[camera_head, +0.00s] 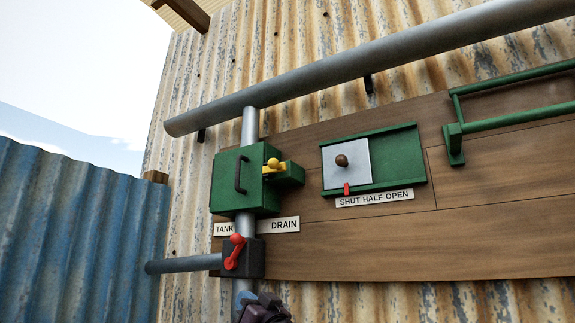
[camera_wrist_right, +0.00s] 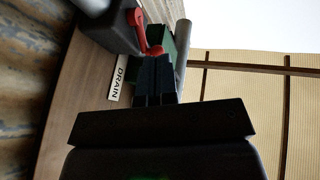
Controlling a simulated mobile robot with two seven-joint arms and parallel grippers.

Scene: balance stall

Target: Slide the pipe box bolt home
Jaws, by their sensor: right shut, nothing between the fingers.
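The green pipe box (camera_head: 233,193) with a dark door handle is mounted on the vertical pipe in the head view. Its yellow bolt (camera_head: 273,166) has a round knob and lies at the box's right side, by a green bracket (camera_head: 291,174). I cannot tell how far the bolt is slid. My right gripper (camera_head: 262,306) is at the bottom edge of the head view, below the box and the red valve lever. In the right wrist view its fingers (camera_wrist_right: 155,80) are shut and empty, pointing toward the red lever and part of the green box (camera_wrist_right: 182,40). My left gripper is out of view.
The red lever (camera_head: 235,252) sits on a dark valve block between the box and my right gripper, near the TANK and DRAIN labels (camera_head: 285,224). To the right are a sliding hatch (camera_head: 402,158) and a green rail (camera_head: 520,116). A large pipe (camera_head: 350,68) crosses above.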

